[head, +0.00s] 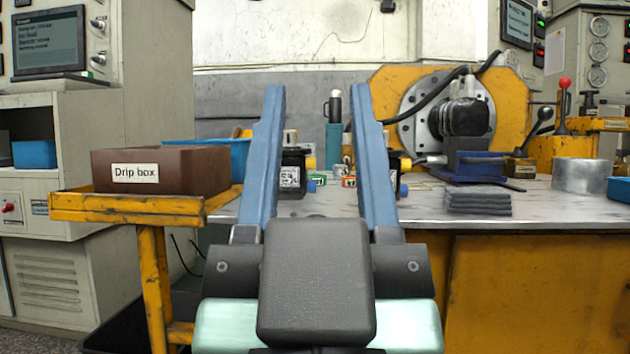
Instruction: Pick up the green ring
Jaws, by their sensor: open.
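A small green item (319,179), which may be the green ring, lies on the metal workbench (425,202), seen between my gripper's fingers. It is too small to make out its shape. My gripper (317,95) is open, with its two long blue fingers spread wide and nothing visibly held between them. It is in front of the bench, and the green item appears beyond it. The left finger covers part of a dark block with a white label (291,176), next to the green item.
An orange-marked item (348,181) and a teal cylinder (334,146) stand near the green item. A brown drip box (158,170) is on a yellow stand at left. Grey stacked pads (478,201), a blue vise (468,168) and a metal cylinder (582,175) occupy the right.

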